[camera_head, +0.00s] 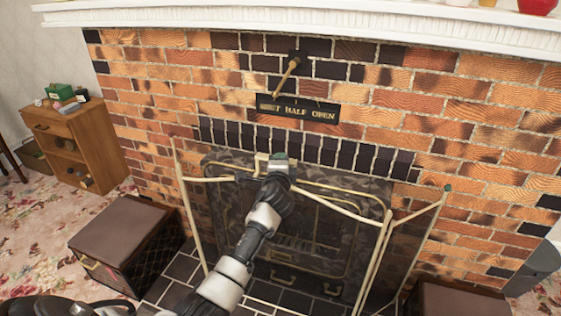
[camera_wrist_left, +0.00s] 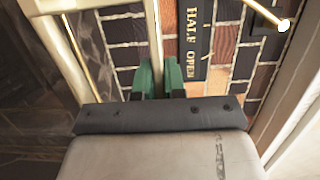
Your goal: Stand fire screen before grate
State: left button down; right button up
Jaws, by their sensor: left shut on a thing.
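The fire screen (camera_head: 384,245) has a pale brass frame, dark see-through mesh and angled side panels. It stands in front of the grate (camera_head: 298,225), which shows through the mesh. My left gripper (camera_head: 272,160) is at the top edge of the screen's middle panel, left of its centre. In the left wrist view its green fingertips (camera_wrist_left: 157,75) are shut on a pale bar of the frame. My left arm covers part of the screen and the grate. The screen's lower edge is partly hidden. My right gripper is not in view.
A brown box seat (camera_head: 122,232) stands left of the hearth, and another (camera_head: 455,300) is at lower right. A wooden cabinet (camera_head: 75,140) is at far left. A sign (camera_head: 298,108) and a lever (camera_head: 287,76) are on the brick wall above.

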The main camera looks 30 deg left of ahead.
pick_arm(q)
jog(key=shift+r, duration=0.4)
jog(key=c, duration=1.2)
grip_release()
jog(key=shift+s+d, duration=0.1)
jog(key=shift+o, duration=0.9)
jog(key=shift+f, duration=0.5)
jog(key=shift+o, duration=1.1)
jog(key=shift+r, duration=0.15)
jog(key=shift+s+d, duration=0.1)
jog(key=shift+s, duration=0.1)
